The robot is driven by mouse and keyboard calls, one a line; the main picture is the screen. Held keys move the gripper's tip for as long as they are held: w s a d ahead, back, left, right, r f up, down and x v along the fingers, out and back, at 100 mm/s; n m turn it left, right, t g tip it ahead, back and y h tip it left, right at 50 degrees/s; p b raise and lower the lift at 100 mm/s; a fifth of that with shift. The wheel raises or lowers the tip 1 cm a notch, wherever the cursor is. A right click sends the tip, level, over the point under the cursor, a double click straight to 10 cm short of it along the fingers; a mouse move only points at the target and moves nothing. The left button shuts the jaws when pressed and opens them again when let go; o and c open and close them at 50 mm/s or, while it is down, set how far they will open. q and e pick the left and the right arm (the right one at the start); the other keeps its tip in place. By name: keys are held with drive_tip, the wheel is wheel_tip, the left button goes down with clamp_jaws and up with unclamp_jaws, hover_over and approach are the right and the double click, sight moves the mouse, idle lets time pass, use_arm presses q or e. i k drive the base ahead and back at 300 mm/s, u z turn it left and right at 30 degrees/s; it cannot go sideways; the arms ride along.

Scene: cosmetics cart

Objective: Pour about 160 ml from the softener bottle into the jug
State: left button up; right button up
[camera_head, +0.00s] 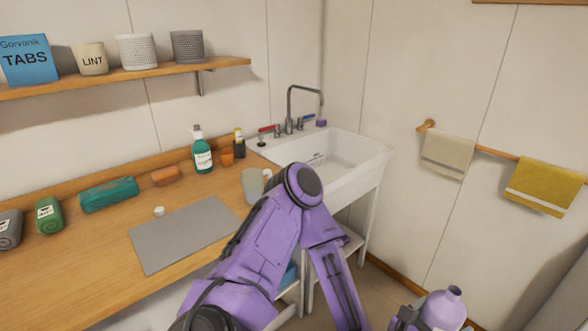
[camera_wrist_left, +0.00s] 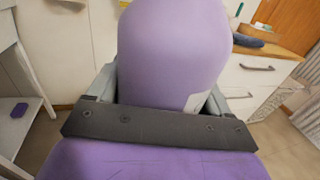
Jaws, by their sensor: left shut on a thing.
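The purple softener bottle (camera_head: 441,311) is at the bottom right of the head view, off the counter and above the floor. Its open neck points up, and its lower part is cut off by the frame. My left gripper (camera_head: 408,320) is shut on it. In the left wrist view the bottle (camera_wrist_left: 175,50) fills the middle between the grey fingers of the left gripper (camera_wrist_left: 160,95), with a white label edge showing. The pale grey-green jug (camera_head: 253,187) stands on the counter near the sink, partly behind my arm. My right gripper is not in view.
A grey mat (camera_head: 180,238) lies on the counter with a small white cap (camera_head: 159,212) at its edge. The white sink (camera_head: 340,150) is right of the jug.

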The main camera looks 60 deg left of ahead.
sight(258, 185)
drive_tip(key=k, duration=0.35)
drive_tip(key=u, duration=0.7)
